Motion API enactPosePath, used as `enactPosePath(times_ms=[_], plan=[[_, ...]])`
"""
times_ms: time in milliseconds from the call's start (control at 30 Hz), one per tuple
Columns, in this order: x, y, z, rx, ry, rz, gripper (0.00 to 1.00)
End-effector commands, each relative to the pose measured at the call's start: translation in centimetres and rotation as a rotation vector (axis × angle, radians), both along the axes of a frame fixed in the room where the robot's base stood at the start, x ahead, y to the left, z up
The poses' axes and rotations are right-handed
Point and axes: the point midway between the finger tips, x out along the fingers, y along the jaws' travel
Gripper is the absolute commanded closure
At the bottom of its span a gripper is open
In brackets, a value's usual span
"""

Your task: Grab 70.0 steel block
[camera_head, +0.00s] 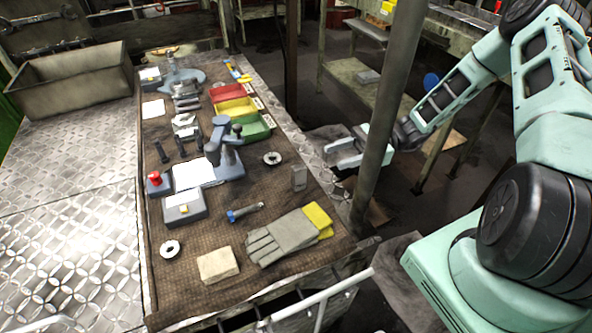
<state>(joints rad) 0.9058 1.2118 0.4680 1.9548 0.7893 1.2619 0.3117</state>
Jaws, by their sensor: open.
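A small grey steel block (299,178) stands upright on the brown mat near the bench's right edge. No size marking can be read on it. Several other grey metal pieces (187,103) lie farther back on the mat, and I cannot tell their sizes. My gripper (337,153) is open and empty, with its fingers pointing left toward the bench edge. In the picture it is above and to the right of the upright block, apart from it. A metal post partly hides my wrist.
The post (388,95) rises close to the bench's right side. Near the block are a ring (272,158), a bolt (245,211), gloves (283,237) and a stand-mounted tool (222,150). Red, yellow and green bins (256,127) sit behind. Bare mat surrounds the block.

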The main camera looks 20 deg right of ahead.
Motion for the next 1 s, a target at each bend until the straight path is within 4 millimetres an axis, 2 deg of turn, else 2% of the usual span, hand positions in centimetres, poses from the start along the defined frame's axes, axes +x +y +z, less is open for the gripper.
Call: enactPosePath(times_ms=[100,300,567,833,1000], plan=[[-0.1,2.7,0.5,0.003,0.003,0.004,0.56],[-0.1,6.3,0.3,0.001,0.002,0.002,0.56],[0.0,8.2,0.2,0.0,0.0,0.002,0.56],[0.1,11.8,0.0,0.001,0.002,0.002,0.56],[0.2,12.9,-0.3,-0.002,0.001,0.0,0.56]])
